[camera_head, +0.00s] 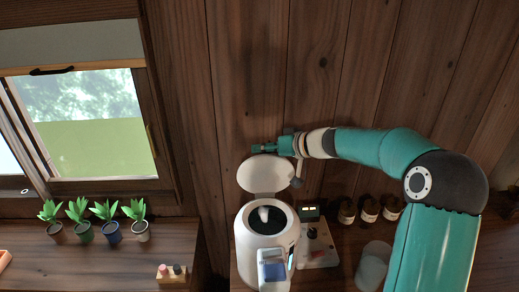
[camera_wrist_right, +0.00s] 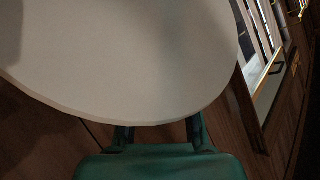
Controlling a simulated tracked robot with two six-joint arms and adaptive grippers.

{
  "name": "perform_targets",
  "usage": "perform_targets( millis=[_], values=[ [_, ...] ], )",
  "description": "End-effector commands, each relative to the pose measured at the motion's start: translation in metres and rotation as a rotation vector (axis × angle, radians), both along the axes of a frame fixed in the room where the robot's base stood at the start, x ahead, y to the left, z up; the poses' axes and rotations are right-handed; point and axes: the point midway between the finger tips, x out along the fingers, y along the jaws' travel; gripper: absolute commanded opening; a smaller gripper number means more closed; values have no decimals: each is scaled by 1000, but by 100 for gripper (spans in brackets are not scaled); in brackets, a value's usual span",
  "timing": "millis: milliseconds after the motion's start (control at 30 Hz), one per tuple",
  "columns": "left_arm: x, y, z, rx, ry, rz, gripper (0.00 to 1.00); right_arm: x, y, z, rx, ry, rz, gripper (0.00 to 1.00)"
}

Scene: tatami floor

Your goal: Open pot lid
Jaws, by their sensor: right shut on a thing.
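The white pot (camera_head: 262,228) stands on the wooden counter, its dark round opening showing. Its lid (camera_head: 264,174) is raised, tilted up behind the opening. A white rounded part (camera_head: 264,214) shows in the pot's mouth. My right gripper (camera_head: 263,148) is at the lid's upper edge and shut on it. In the right wrist view the lid (camera_wrist_right: 140,60) fills much of the picture as a pale disc, and the right gripper's fingers (camera_wrist_right: 158,134) meet its lower rim, their tips partly hidden. My left gripper is not in view.
Several potted plants (camera_head: 108,230) and a small wooden holder (camera_head: 172,273) stand on the left counter. Brown jars (camera_head: 369,210), a translucent container (camera_head: 374,265) and a small device (camera_head: 318,245) are right of the pot. The wood wall (camera_head: 245,80) is close behind.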

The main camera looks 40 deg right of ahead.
Motion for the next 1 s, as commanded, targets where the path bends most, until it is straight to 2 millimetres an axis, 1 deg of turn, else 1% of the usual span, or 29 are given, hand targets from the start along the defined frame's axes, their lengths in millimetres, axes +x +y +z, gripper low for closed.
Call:
perform_targets(
  millis=[33,400,433,567,867,1000],
  values=[
    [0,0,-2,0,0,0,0,-3,-3,-17,-3,30,-3,0],
    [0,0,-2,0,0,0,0,-5,-4,-18,-4,31,-5,0],
    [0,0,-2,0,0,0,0,-5,-4,-18,-4,31,-5,29],
    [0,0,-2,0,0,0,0,-5,-4,-17,-4,30,-5,51],
    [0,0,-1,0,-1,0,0,-5,-4,-14,-4,26,-4,52],
    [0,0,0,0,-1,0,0,-11,-7,-9,-5,24,-6,52]
  ],
)
